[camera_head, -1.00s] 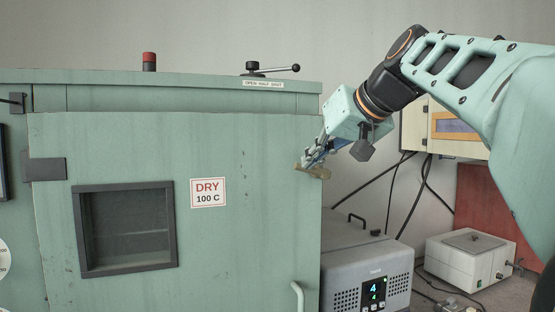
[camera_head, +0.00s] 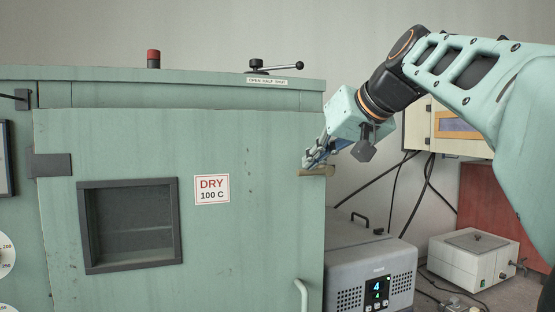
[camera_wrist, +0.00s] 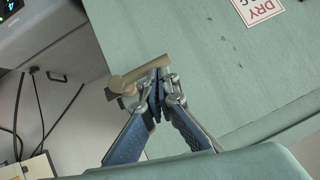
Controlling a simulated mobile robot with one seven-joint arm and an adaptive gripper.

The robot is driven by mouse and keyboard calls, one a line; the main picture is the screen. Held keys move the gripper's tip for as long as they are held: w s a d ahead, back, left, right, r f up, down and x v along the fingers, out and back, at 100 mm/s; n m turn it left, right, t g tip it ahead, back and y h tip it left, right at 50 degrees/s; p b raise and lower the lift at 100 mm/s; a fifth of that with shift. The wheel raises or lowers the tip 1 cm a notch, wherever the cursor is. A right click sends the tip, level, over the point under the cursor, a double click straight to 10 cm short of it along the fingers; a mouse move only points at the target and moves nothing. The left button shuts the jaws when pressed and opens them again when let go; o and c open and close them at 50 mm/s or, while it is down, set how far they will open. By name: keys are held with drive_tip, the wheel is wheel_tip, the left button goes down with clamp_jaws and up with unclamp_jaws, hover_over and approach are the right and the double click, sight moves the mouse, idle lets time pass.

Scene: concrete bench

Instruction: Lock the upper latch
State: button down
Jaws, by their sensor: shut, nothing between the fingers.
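The upper latch (camera_head: 318,171) is a tan bar at the upper right edge of the green oven door (camera_head: 255,225). It lies about level in the head view. In the wrist view the latch (camera_wrist: 146,72) has a round knob at its left end by the door edge, and its bar reaches over the door face. My gripper (camera_head: 310,161) is shut and empty. In the wrist view its fingertips (camera_wrist: 158,88) are right beside the bar, seemingly touching it; the exact contact is hidden.
The door has a dark window (camera_head: 131,226) and a white handle (camera_head: 301,298) low on its right. A grey device (camera_head: 372,275) with a lit display stands right of the oven. A white box (camera_head: 474,258) stands farther right.

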drive_tip(key=shift+r, duration=0.1)
wheel_tip(320, 180, up, 10)
idle(0.9)
idle(0.4)
